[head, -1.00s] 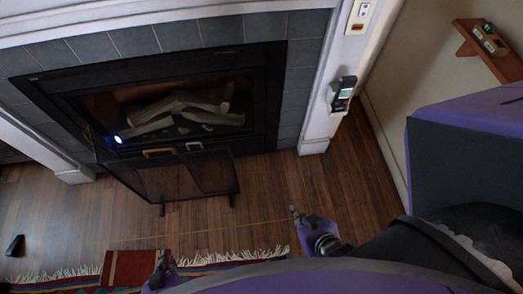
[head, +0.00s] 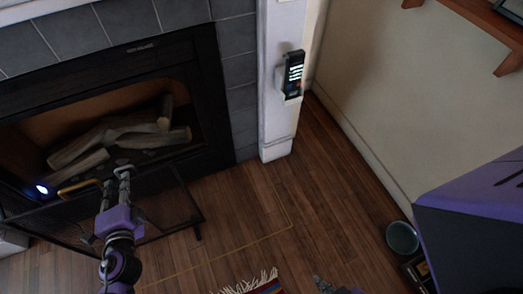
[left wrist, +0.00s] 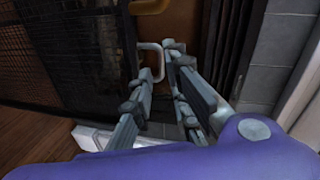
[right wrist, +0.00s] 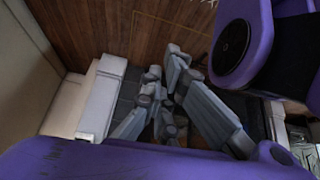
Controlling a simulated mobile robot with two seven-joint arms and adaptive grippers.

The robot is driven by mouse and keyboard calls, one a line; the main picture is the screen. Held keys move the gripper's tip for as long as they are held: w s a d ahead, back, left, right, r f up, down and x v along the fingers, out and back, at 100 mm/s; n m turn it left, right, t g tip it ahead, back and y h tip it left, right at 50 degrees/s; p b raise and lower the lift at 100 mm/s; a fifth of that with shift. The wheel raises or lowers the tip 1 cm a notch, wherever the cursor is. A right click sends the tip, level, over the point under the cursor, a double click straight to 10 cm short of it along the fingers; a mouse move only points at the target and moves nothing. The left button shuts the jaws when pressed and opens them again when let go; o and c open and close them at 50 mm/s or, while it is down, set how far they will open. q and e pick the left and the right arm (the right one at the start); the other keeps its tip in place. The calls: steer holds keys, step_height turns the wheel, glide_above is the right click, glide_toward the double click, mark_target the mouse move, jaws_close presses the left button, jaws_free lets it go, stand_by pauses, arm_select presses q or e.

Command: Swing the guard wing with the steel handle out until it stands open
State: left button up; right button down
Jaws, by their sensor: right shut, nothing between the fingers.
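The black mesh fire guard (head: 172,216) stands in front of the fireplace. Its brass handle (head: 80,187) shows just left of my left gripper (head: 123,171), which is at the guard's top edge. The steel handle (left wrist: 160,62) is a pale U-shaped bar in the left wrist view, by the fingertips of my left gripper. These fingers are apart, one on each side of the view's middle; I cannot tell whether they touch the handle. In the head view the gripper hides the steel handle. My right gripper (head: 321,284) is shut and empty, low near the rug.
The fireplace with logs (head: 125,132) is behind the guard. A white pillar (head: 277,125) carries a dark device (head: 293,74). A striped rug (head: 262,288) lies in front. A bowl (head: 402,238) stands at the right wall. Wooden floor between rug and pillar is clear.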

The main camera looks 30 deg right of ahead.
mark_target(123, 169)
arm_select(q)
steer(key=w, duration=0.2)
steer(key=w+f+m, duration=0.1)
steer(key=w, duration=0.2)
steer(key=w+d+m, duration=0.1)
steer(key=w, duration=0.1)
steer(key=shift+w+d+f, duration=0.1)
steer(key=shift+w+f, duration=0.15)
jaws_close()
steer(key=shift+h+b, duration=0.3)
